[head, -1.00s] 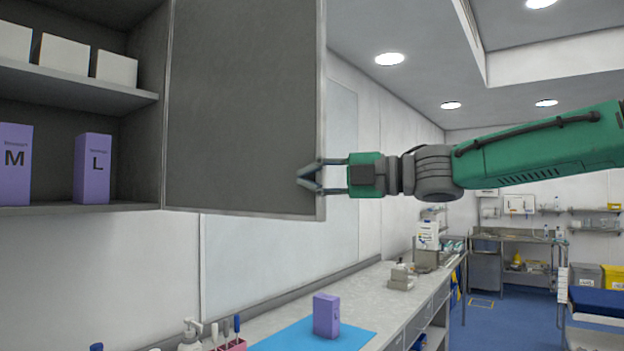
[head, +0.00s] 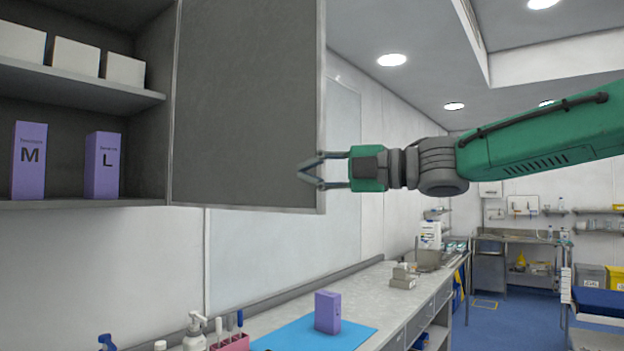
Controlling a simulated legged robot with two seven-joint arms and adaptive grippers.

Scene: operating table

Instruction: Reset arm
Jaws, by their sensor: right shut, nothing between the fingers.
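My right arm comes in from the right, and its green and grey right gripper (head: 309,170) points left. Its fingers are shut and empty. They show in front of the right edge of the open grey cabinet door (head: 248,110); I cannot tell whether they touch it. My left gripper is not in view.
The cabinet shelf (head: 90,203) holds purple boxes marked M (head: 30,165) and L (head: 102,170), with white boxes (head: 75,57) above. A purple box (head: 327,312) stands on a blue mat (head: 290,338) on the counter.

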